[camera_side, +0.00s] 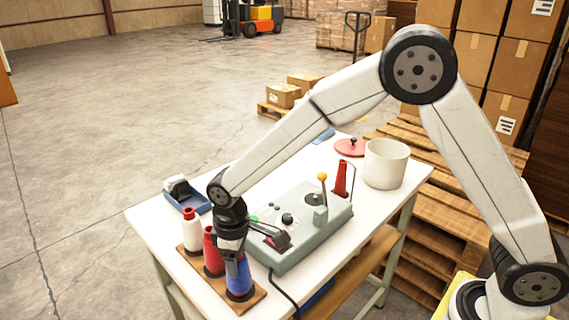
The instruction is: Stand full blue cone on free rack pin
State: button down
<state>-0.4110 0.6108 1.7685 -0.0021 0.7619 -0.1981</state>
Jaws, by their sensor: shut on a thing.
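The blue cone (239,279) is upright at the near end of the wooden rack board (253,302). Its wide end is down, at or just above the board; I cannot tell whether it touches. My gripper (234,256) points down from above and is shut on the cone's upper part. The rack pin under the cone is hidden by it. A red cone (211,258) stands beside it on the rack, partly behind my gripper. A white cone with a red top (192,234) stands at the rack's far end.
A grey-green machine (300,230) with a yellow-knobbed lever (322,177) sits right of the rack. A red cone (341,178), a white pot (386,164) and a red lid (350,147) are farther back. A blue tray (187,198) is at the left.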

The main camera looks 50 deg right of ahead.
jog(key=shift+f, duration=0.2)
dwell(0.3)
grip_release()
jog(key=shift+r, duration=0.15)
jog(key=shift+r, duration=4.9)
jog(key=shift+s+d+f, duration=0.1)
jog(key=shift+s+d, duration=0.05)
jog(key=shift+d, duration=0.35)
jog(key=s+d+f+m+t, duration=0.1)
jog(key=s+d+f+m, duration=0.2)
jog(key=s+d, duration=0.4)
jog(key=s+d+f+m+t, duration=0.1)
jog(key=s+d+f+m, duration=0.2)
jog(key=s+d, duration=0.4)
jog(key=d+m, duration=0.1)
jog(key=d, duration=0.2)
jog(key=shift+d+t, duration=0.25)
jog(key=shift+t, duration=0.05)
